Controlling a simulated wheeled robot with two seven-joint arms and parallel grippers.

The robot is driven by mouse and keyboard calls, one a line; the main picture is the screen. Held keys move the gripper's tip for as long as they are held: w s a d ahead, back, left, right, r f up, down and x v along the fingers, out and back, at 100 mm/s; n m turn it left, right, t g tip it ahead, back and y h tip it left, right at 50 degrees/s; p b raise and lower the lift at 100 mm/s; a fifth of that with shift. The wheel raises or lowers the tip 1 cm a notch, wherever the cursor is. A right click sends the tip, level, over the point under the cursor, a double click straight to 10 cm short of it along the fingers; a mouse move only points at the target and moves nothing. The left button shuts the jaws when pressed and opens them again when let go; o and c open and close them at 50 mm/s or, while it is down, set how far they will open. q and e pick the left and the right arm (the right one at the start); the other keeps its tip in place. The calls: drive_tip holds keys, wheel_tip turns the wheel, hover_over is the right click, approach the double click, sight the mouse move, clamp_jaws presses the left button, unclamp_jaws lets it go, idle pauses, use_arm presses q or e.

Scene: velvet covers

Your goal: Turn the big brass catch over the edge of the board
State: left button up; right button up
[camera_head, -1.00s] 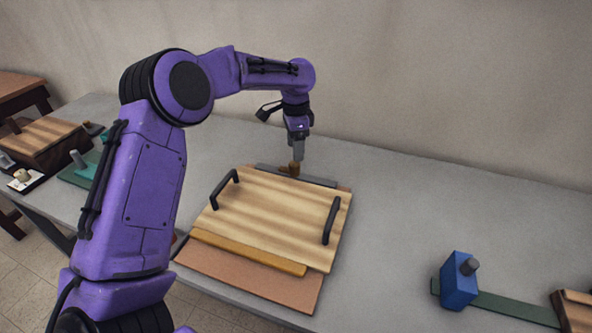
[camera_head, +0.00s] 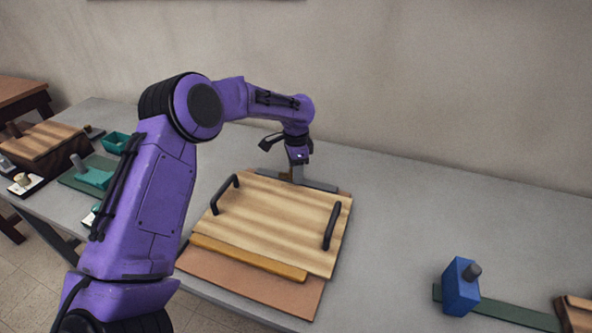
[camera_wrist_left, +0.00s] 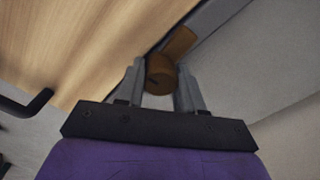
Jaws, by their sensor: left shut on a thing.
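The wooden board (camera_head: 268,222) with two dark handles lies on the grey table. A grey strip (camera_head: 322,187) runs along its far edge. The big brass catch is mostly hidden by my left gripper (camera_head: 297,180) in the head view. In the left wrist view the catch's round knob (camera_wrist_left: 160,72) sits between the fingers of my left gripper (camera_wrist_left: 159,84), which is shut on it. The catch's brass arm (camera_wrist_left: 180,42) reaches from the knob toward the upper right, by the grey strip (camera_wrist_left: 208,18). My right gripper is not in view.
A yellowish bar (camera_head: 248,258) and a brown panel (camera_head: 255,284) lie at the board's near side. A blue block (camera_head: 460,287) with a grey knob stands at the right. Teal fixtures (camera_head: 93,174) are at the left. The table between board and blue block is clear.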

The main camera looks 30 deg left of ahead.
use_arm(q)
drive_tip(key=shift+r+n+p, duration=0.2)
drive_tip(key=shift+n+p, duration=0.1)
drive_tip(key=shift+p, duration=0.4)
drive_tip(key=n+p, duration=0.5)
drive_tip(key=p, duration=0.3)
drive_tip(key=shift+r, duration=0.1)
drive_tip(key=shift+a+n+p, duration=0.1)
drive_tip(key=shift+n+p, duration=0.25)
drive_tip(key=shift+n, duration=0.25)
drive_tip(key=n+p, duration=0.1)
drive_tip(key=n, duration=0.1)
drive_tip(key=shift+w+n+p, duration=0.1)
drive_tip(key=shift+n+p, duration=0.25)
drive_tip(key=shift+n, duration=0.05)
drive_tip(key=n+p, duration=0.1)
drive_tip(key=n, duration=0.1)
drive_tip(key=shift+n, duration=0.4)
drive_tip(key=n, duration=0.2)
drive_tip(key=n+p, duration=0.1)
drive_tip(key=shift+a+f+n, duration=0.1)
drive_tip(key=shift+f+n, duration=0.1)
drive_tip(key=shift+n, duration=0.2)
drive_tip(key=shift+o, duration=0.2)
drive_tip(key=shift+n, duration=0.8)
drive_tip(key=shift+f, duration=0.15)
